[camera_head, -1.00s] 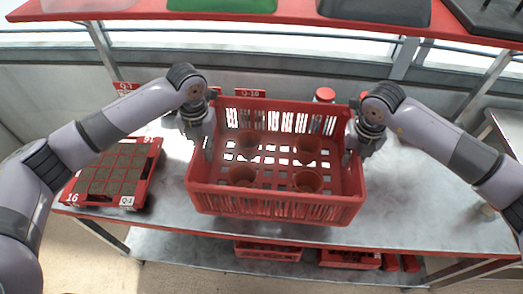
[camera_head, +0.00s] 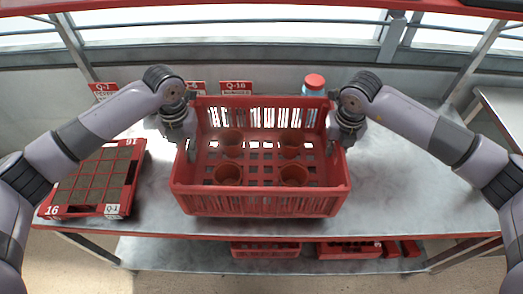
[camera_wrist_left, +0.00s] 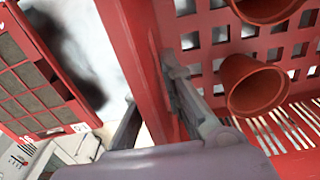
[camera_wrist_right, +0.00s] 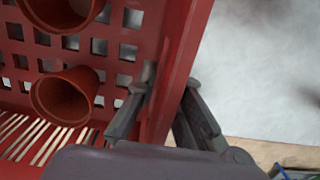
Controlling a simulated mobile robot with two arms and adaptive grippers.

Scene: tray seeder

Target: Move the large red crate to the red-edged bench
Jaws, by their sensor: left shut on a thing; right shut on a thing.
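The large red crate (camera_head: 262,205) with several terracotta pots (camera_head: 228,174) inside is in the middle of the head view, over the red-edged bench (camera_head: 400,232). I cannot tell whether its base touches the bench top. My left gripper (camera_head: 188,150) is shut on the crate's left wall, which runs between its fingers in the left wrist view (camera_wrist_left: 165,115). My right gripper (camera_head: 338,145) is shut on the right wall, also seen in the right wrist view (camera_wrist_right: 155,115). The crate looks about level.
A red seed tray (camera_head: 95,180) lies on the bench to the left. A red-capped bottle (camera_head: 314,84) stands behind the crate. Smaller red crates (camera_head: 265,250) sit on the lower shelf. The bench top right of the crate is clear. A red shelf edge crosses above.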

